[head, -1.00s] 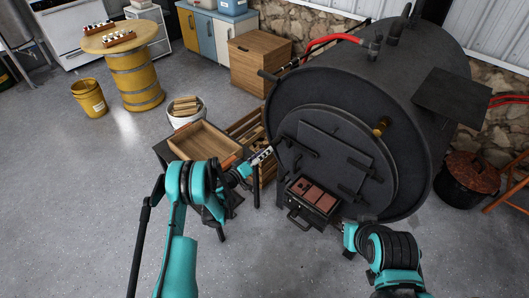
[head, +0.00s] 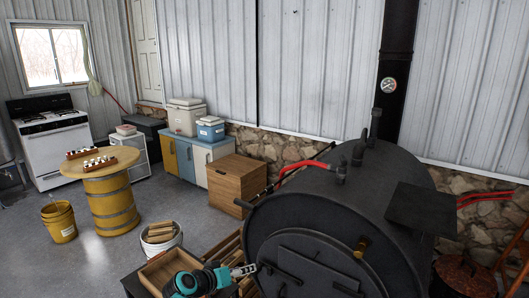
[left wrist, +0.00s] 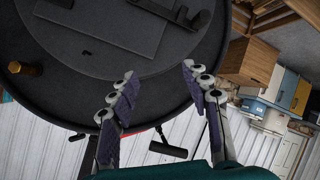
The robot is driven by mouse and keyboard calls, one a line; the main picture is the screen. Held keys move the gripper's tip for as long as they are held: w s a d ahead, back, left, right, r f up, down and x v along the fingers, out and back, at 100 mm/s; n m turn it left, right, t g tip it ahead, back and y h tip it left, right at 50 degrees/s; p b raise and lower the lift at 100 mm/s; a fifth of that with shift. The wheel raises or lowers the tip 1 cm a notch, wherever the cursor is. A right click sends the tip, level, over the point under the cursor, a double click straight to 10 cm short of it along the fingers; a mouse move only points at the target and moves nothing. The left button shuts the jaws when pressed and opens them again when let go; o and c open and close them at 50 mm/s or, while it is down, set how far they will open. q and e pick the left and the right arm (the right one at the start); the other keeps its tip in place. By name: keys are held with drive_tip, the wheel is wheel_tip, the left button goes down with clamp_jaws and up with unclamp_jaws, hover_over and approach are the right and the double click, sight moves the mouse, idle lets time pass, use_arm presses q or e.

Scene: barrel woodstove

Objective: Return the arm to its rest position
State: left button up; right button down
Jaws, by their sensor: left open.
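My left gripper (head: 244,270) is at the bottom of the head view, just left of the front of the black barrel stove (head: 330,225). Its jaws are open and empty. In the left wrist view, the two purple-padded fingers (left wrist: 158,72) stand apart, with the dark round stove front (left wrist: 70,95) behind them. Whether a fingertip touches the stove I cannot tell. The teal left arm shows only in part at the bottom edge. My right gripper is in neither current view.
A wooden tray (head: 152,279) lies close left of my left arm. A white bucket of wood (head: 161,240) stands behind it. A wooden crate (head: 237,181) stands behind the stove's left side. Open floor (head: 60,265) lies at the left, below a yellow bucket (head: 60,222) and a barrel table (head: 110,200).

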use_arm(q)
drive_tip(key=s+a+g+y, duration=0.1)
drive_tip(key=s+a+y, duration=0.2)
drive_tip(key=s, duration=1.2)
drive_tip(key=s+a+g+y, duration=0.1)
drive_tip(key=s+a+y, duration=0.3)
drive_tip(key=s, duration=1.1)
drive_tip(key=a, duration=0.3)
drive_tip(key=shift+a+r+g, duration=0.2)
drive_tip(key=shift+r+g, duration=0.05)
drive_tip(key=shift+g, duration=0.05)
